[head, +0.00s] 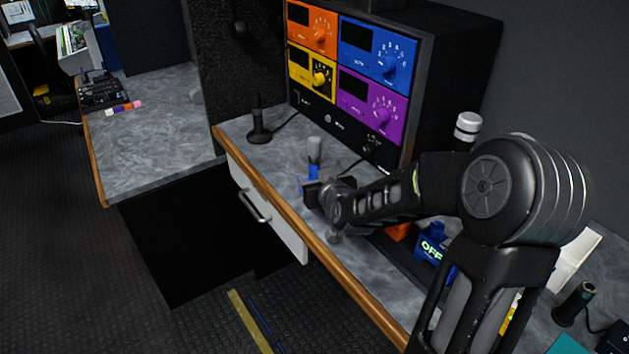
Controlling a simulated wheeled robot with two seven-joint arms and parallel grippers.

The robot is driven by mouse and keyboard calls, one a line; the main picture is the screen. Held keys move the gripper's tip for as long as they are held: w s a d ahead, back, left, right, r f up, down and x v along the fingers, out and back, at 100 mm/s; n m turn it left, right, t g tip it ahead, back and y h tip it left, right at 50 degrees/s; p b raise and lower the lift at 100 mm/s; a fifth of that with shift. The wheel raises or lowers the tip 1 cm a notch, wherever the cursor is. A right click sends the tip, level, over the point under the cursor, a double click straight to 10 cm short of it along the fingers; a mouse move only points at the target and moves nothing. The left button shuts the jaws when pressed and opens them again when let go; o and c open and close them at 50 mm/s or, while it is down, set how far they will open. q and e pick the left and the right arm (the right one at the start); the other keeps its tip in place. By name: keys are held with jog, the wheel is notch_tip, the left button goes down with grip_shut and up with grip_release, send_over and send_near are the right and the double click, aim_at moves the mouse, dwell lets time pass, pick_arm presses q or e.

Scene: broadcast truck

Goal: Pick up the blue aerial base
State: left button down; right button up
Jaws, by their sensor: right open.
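A small blue base (313,171) with a grey upright cylinder on top stands on the grey counter, in front of the coloured panel rack; it looks like the blue aerial base. Its lower part is partly hidden by my right gripper (309,188). My right gripper is low over the counter, right at the near side of the blue base. It is open; I cannot tell whether its fingers are around the base or touching it. My left gripper is not in view.
A black aerial base (259,134) stands farther left on the counter (285,155). The rack (345,75) with orange, blue, yellow and purple panels rises behind. A blue box marked OFF (432,243) is partly behind my arm. A drawer handle (254,207) sticks out in front.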

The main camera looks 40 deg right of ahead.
jog(key=shift+w+d+f, duration=0.15)
jog(key=shift+w+f, duration=0.05)
jog(key=shift+w, duration=0.2)
jog(key=shift+c, duration=0.4)
grip_shut()
jog(key=shift+r, duration=0.1)
dwell(1.0)
